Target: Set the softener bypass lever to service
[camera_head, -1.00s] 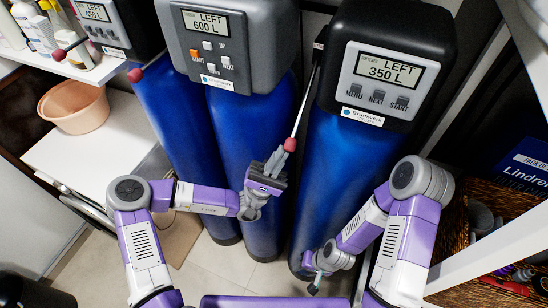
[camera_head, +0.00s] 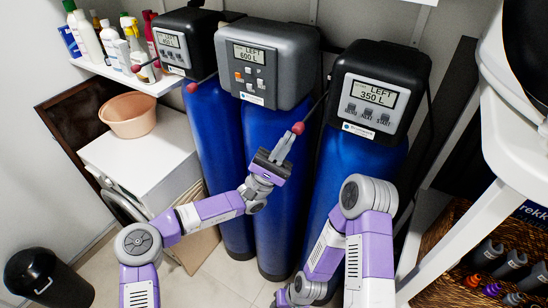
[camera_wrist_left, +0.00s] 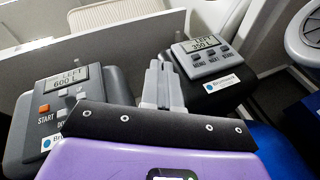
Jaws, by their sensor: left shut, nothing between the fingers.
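Three blue filter vessels stand in a row, each with a display head and a red-knobbed lever at its left. The right head (camera_head: 377,95) reads LEFT 350 L; its lever's red knob (camera_head: 298,128) hangs down to the left. The middle head (camera_head: 265,66) reads LEFT 600 L, with its knob (camera_head: 192,87) at the left. The left head (camera_head: 178,42) has a knob (camera_head: 136,67). I cannot tell which is the softener. My left gripper (camera_head: 283,148) is shut and empty, its tips close beside the right vessel's knob; contact is unclear. In the left wrist view its fingers (camera_wrist_left: 163,85) point between two heads. My right gripper (camera_head: 280,298) is low at the bottom edge.
A white cabinet (camera_head: 140,155) with a peach basin (camera_head: 129,115) stands at the left, below a shelf (camera_head: 110,72) of bottles. A black bin (camera_head: 45,278) is at the lower left. A white frame and wicker basket (camera_head: 435,250) crowd the right side.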

